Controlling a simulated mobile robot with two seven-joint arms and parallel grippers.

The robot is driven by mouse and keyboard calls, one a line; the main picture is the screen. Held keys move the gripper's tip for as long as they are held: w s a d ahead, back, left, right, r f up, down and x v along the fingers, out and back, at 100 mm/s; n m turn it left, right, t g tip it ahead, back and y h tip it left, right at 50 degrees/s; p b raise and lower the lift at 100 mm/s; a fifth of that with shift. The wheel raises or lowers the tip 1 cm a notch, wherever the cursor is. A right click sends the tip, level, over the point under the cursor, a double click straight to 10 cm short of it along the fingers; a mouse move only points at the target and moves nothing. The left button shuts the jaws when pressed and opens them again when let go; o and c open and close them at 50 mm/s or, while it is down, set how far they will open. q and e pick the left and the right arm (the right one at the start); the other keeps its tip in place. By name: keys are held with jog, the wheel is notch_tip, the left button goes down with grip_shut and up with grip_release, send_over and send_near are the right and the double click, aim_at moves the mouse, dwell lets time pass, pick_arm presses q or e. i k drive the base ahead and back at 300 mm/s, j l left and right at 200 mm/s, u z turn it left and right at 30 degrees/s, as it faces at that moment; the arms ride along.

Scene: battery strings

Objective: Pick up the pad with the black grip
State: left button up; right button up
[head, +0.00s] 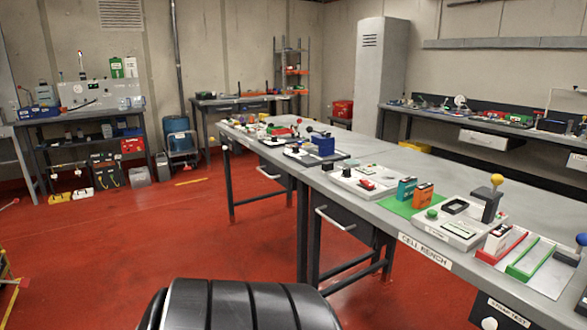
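I cannot single out a pad with a black grip; the small things on the long grey bench (368,158) are too small to tell. On its near half, a white board (438,232) carries a green knob (432,214) and a black square frame (455,206). Beside it stands a dark grey block with a yellow ball on top (487,205). A white board with a red piece (366,185) lies further left. Several small coloured things, some dark, lie at the bench's far end. Neither of my grippers is in view.
A teal block (406,190) and an orange block (423,196) stand on a green mat (397,208). Red and green trays (530,257) lie near the right end. Drawers and legs are under the bench. The red floor (130,245) left of it is largely clear.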

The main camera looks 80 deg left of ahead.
aim_at(328, 167)
jog(key=u, duration=2.35)
jog(key=i+j+z, duration=0.15)
jog(key=i+z, duration=0.15)
jog(key=z, duration=0.15)
jog(key=i+j+z, duration=0.25)
jog(key=z, duration=0.2)
jog(key=i+j+z, duration=0.2)
jog(key=j+z, duration=0.25)
jog(key=i+l, duration=0.05)
jog(key=l, duration=0.1)
